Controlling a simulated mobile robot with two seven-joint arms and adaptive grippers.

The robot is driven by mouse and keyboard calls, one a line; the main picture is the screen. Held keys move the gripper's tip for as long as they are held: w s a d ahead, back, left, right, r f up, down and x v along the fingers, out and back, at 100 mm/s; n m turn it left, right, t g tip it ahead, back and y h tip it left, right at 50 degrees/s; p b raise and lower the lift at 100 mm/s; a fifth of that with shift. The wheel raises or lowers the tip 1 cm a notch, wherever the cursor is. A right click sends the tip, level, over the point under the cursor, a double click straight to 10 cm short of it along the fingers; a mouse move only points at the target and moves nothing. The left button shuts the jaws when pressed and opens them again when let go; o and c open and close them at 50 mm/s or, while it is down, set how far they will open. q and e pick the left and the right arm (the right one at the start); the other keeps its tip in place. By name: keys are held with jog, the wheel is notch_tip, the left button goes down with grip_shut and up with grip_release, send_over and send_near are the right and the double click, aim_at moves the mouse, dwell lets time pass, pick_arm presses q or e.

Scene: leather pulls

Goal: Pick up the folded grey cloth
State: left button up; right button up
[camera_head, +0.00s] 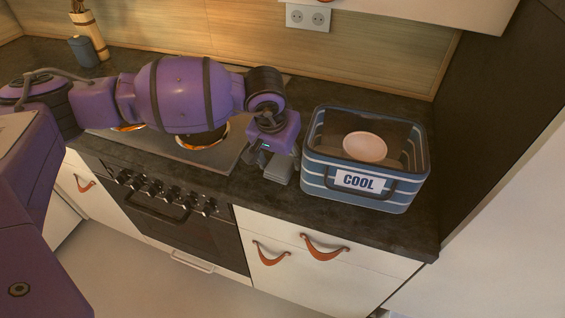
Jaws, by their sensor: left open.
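My left arm comes in from the left across the stove, and its purple left gripper (268,156) points down at the counter just left of the blue basket. The gripper is open. A small grey shape (279,172) shows directly under and beside its fingers and looks like the folded grey cloth. The gripper covers its upper part, and I cannot tell whether the fingers touch it. My right gripper is not in view.
A blue striped basket (353,196) labelled COOL stands close to the right, with a pale round dish (365,147) in it. The stove (215,160) has glowing burners under my arm. The dark counter (300,215) is clear in front. A wall socket (308,17) is behind.

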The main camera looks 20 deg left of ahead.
pick_arm(q)
jog(key=shift+f, duration=0.2)
dwell(0.6)
jog(key=c, duration=0.7)
